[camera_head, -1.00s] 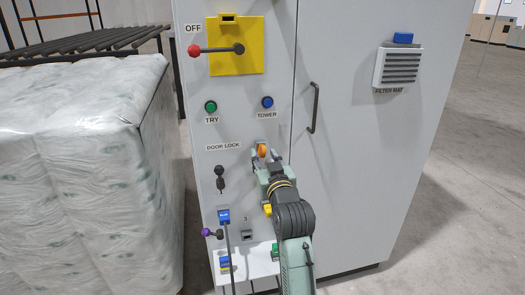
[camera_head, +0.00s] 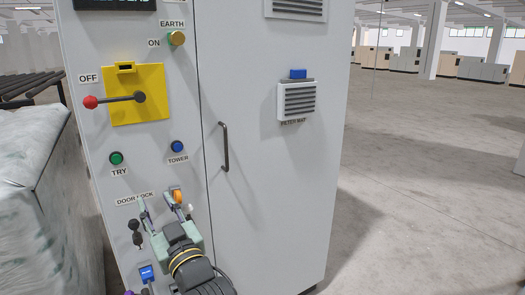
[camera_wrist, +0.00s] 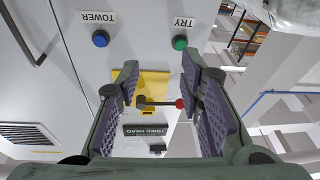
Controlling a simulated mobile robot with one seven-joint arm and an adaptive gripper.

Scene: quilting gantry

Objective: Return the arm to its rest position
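My gripper (camera_head: 160,208) is at the lower front of the grey cabinet (camera_head: 262,200), by the DOOR LOCK label (camera_head: 133,200). Its two fingers are spread apart. In the wrist view my gripper (camera_wrist: 160,98) is open with nothing held between the purple pads. That view is upside down and shows the cabinet face beyond the fingers. An orange knob (camera_head: 176,195) shows close to the right finger in the head view; I cannot tell whether they touch.
The cabinet carries a red-tipped OFF lever (camera_head: 110,101) on a yellow plate (camera_head: 150,78), a green button (camera_head: 116,158), a blue button (camera_head: 177,146) and a door handle (camera_head: 224,147). A wrapped stack (camera_head: 40,205) stands at left. Open floor (camera_head: 430,220) lies at right.

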